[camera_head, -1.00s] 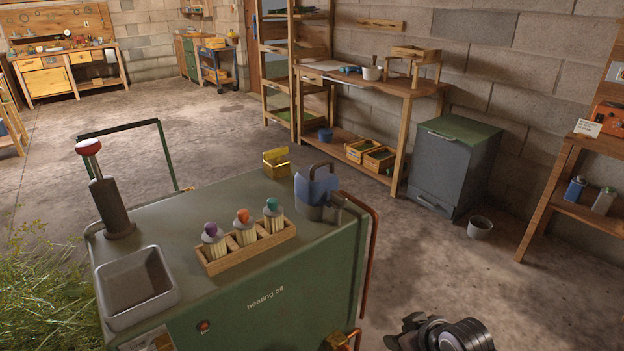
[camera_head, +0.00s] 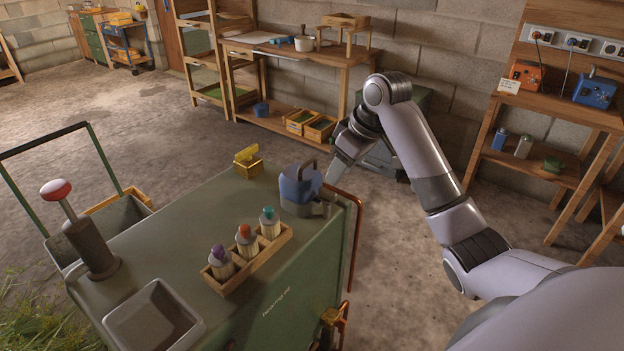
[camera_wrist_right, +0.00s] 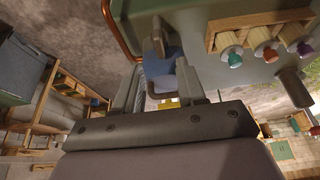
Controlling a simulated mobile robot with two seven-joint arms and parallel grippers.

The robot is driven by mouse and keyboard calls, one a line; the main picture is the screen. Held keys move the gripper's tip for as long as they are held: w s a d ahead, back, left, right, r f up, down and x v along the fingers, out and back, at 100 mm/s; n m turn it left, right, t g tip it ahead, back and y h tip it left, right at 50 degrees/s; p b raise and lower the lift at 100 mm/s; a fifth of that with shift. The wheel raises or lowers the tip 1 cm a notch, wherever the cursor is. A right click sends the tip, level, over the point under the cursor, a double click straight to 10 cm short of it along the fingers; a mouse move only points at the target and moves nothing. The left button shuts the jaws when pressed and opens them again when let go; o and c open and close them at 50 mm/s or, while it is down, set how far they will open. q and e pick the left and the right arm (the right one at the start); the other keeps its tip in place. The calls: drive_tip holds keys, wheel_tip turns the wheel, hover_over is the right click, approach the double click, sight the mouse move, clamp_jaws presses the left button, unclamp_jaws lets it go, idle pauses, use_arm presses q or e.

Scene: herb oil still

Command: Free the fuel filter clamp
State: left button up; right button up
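A blue, lidded fitting with a dark handle on top (camera_head: 297,190) sits at the far right corner of the green cart (camera_head: 190,225). It may be the fuel filter; a grey lever-like piece (camera_head: 322,209) on its right side may be its clamp. My right gripper (camera_head: 331,179) is just right of the fitting. In the right wrist view its two fingers (camera_wrist_right: 160,92) are apart, with the blue fitting (camera_wrist_right: 160,66) showing between and beyond them. I cannot tell whether they touch it. My left gripper is not in view.
A copper-coloured pipe (camera_head: 357,235) runs down the cart's right edge. A wooden bench (camera_head: 345,55) stands behind.

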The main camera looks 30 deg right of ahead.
sight(328, 190)
drive_tip(key=shift+x, duration=3.45)
drive_tip(key=shift+c, duration=0.3)
clamp_jaws()
